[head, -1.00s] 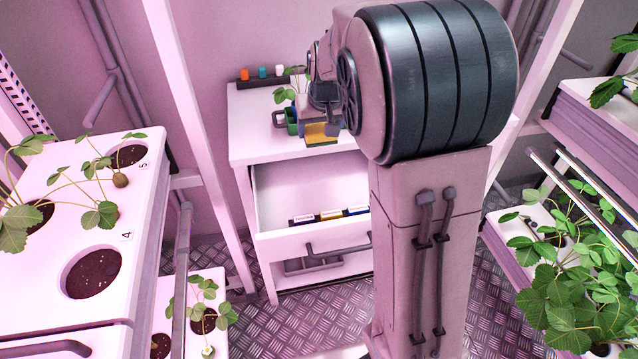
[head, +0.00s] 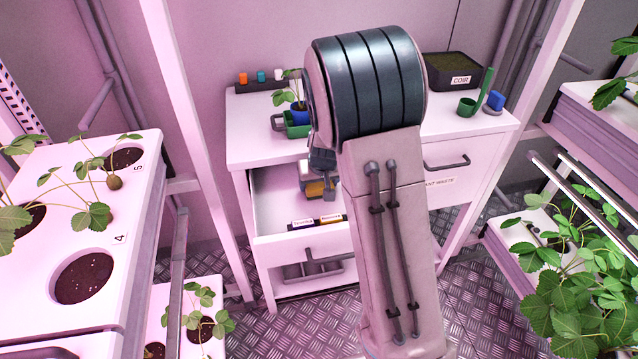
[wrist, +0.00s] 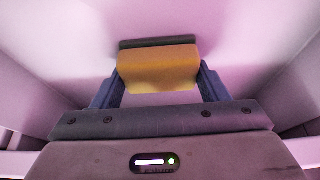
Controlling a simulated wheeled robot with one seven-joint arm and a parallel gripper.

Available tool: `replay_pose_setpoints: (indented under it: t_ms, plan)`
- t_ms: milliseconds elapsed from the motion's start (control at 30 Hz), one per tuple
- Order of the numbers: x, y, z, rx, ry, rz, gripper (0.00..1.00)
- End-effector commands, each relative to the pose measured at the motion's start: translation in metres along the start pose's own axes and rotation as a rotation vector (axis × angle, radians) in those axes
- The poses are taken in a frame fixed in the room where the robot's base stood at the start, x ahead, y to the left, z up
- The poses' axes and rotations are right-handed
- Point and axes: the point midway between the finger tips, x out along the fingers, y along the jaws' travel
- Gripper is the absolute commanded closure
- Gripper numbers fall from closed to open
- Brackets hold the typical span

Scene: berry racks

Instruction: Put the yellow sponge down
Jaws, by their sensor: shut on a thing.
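The yellow sponge (head: 315,189) is held inside the open drawer (head: 275,205) of the white cabinet. In the wrist view the sponge (wrist: 158,68) shows a darker strip along its far edge, with pale drawer floor and walls around it. My gripper (head: 319,178) reaches down into the drawer. Its two blue-grey fingers are shut on the sponge, one at each side. I cannot tell whether the sponge touches the drawer floor. My arm hides the right part of the drawer.
Labelled dividers or packets (head: 317,221) stand along the drawer's front. Plant racks stand left and right.

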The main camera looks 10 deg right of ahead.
Motion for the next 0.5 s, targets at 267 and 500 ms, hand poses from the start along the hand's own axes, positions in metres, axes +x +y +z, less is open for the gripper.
replay_pose_setpoints:
  t_ms: [267, 500]
  plan:
    - [0.0000, -0.0001, 0.0005, 0.000, -0.001, 0.000, 0.19]
    - [-0.0002, -0.0002, 0.0004, 0.000, -0.001, 0.000, 0.11]
